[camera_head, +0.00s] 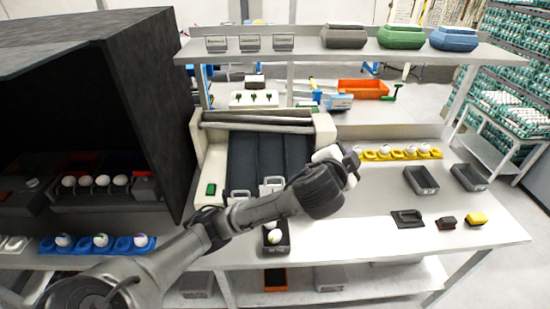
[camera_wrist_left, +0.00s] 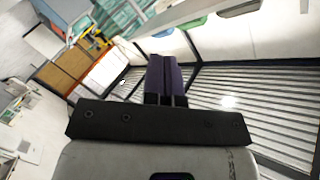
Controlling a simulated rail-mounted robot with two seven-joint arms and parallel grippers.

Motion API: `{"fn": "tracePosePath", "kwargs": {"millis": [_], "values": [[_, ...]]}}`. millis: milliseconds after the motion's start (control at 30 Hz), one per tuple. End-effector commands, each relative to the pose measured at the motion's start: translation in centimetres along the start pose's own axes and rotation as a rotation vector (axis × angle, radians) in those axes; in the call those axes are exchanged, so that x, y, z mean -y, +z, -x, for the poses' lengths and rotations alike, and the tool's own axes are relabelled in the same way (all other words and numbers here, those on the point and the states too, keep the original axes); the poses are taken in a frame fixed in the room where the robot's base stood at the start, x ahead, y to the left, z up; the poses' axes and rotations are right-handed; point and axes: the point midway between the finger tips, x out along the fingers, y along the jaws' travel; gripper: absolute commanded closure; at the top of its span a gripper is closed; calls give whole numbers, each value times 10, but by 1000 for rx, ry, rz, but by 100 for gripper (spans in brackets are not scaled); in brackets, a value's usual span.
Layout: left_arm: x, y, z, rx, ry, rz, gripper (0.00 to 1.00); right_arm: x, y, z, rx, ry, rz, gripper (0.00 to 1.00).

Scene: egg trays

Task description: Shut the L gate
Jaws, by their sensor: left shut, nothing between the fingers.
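The belt machine (camera_head: 205,165) stands mid-table with dark lanes side by side. Two small pale gate-like frames sit at the lanes' front end, a left one (camera_head: 238,195) and a right one (camera_head: 272,185). I cannot tell whether either is open or shut, and no lettering is readable. My left arm crosses in front of the machine, partly hiding its front right. My left gripper (camera_head: 350,165) is right of the lanes, apart from the left gate. In the left wrist view its fingers (camera_wrist_left: 165,82) are together and empty. My right gripper is out of view.
A yellow egg holder (camera_head: 436,154) and empty dark bins (camera_head: 421,180) are on the right. A large dark box (camera_head: 150,120) stands left. A shelf (camera_head: 300,53) spans above.

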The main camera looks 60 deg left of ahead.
Motion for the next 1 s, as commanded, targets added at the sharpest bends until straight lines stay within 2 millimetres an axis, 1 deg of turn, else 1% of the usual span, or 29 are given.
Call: {"fn": "tracePosePath", "kwargs": {"millis": [33,67,100,167,200,267,300,367,400,467,533,567,600,667,767,800,867,900,967,1000], "values": [[55,-30,-13,-30,-122,-32,100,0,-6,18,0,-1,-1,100],[82,-44,-20,-55,-196,-54,100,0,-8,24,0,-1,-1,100],[120,-62,-29,-94,-301,-94,100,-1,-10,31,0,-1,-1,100],[177,-88,-40,-164,-462,-185,100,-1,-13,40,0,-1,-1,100],[207,-102,-45,-210,-552,-257,100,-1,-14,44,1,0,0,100],[240,-118,-50,-273,-660,-377,100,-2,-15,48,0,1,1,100],[257,-127,-54,-310,-718,-465,100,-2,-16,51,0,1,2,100],[275,-136,-60,-363,-783,-606,100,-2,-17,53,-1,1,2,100],[283,-140,-65,-395,-815,-707,100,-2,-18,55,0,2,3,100],[287,-141,-75,-441,-838,-864,100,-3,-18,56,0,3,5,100],[283,-137,-90,-493,-835,-1053,100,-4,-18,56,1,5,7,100],[280,-133,-97,-514,-824,-1135,100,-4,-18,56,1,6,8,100],[271,-126,-107,-544,-798,-1244,100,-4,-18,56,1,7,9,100],[256,-111,-123,-591,-741,-1406,100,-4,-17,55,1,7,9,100],[228,-82,-146,-675,-610,-1657,100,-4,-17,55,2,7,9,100],[216,-68,-154,-711,-545,-1750,100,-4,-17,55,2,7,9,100],[198,-46,-165,-770,-437,-1880,100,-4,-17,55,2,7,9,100],[187,-30,-171,-810,-356,-1959,100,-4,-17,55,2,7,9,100],[170,-5,-178,-873,-226,-2069,100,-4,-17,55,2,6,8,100],[161,13,-181,-914,-133,-2136,100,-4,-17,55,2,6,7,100]]}}
